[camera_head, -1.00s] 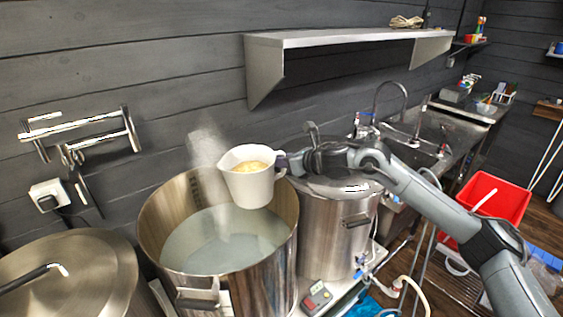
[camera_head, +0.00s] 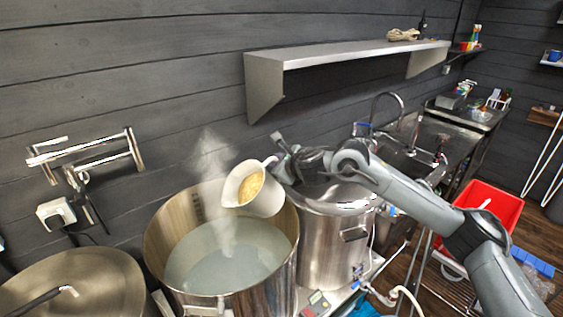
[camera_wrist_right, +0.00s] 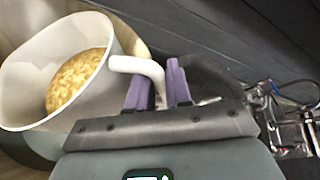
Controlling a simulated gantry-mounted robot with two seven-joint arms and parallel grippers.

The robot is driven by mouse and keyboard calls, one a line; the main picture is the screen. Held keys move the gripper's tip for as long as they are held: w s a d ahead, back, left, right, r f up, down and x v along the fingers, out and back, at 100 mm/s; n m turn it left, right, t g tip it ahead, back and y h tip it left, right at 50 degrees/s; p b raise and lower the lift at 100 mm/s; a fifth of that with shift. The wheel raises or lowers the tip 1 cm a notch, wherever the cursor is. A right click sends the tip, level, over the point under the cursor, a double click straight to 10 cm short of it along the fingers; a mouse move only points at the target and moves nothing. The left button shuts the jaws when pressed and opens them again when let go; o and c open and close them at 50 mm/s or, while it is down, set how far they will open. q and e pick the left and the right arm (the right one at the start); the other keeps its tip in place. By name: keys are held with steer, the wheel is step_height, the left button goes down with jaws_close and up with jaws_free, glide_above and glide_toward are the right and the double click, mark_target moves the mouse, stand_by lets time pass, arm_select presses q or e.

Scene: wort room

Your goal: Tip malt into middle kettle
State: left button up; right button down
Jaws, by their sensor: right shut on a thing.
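A white pitcher (camera_head: 268,194) holding pale malt (camera_head: 251,187) is tilted over the open middle kettle (camera_head: 296,262), its mouth toward the left. The kettle holds cloudy liquid (camera_head: 225,256) and steam rises from it. My right gripper (camera_head: 280,165) is shut on the pitcher's handle, to the right of the pitcher and above the kettle's right rim. In the right wrist view the gripper's purple fingers (camera_wrist_right: 158,88) are at the handle, and the malt (camera_wrist_right: 78,80) still lies inside the pitcher (camera_wrist_right: 30,62). No falling malt shows. My left gripper is not in view.
A wall shelf (camera_head: 350,52) hangs above. A sink (camera_head: 405,160) and a red bin (camera_head: 490,210) lie to the right.

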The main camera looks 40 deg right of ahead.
steer(key=shift+w+a+r+n+h+p, duration=0.1)
steer(key=shift+a+r+n+h+p, duration=0.1)
steer(key=shift+a+r+n+h, duration=0.25)
steer(key=shift+a+r+n+h+p, duration=0.15)
steer(key=shift+a+r+p, duration=0.1)
steer(key=shift+r, duration=0.35)
steer(key=w+a+r+n+t+h+b, duration=0.1)
steer(key=a+n+h+b, duration=0.4)
steer(key=a, duration=0.9)
steer(key=w+r+n, duration=0.1)
steer(key=n, duration=0.2)
steer(key=shift+a+r+t, duration=0.15)
steer(key=shift+r+t, duration=0.05)
steer(key=shift+t, duration=0.1)
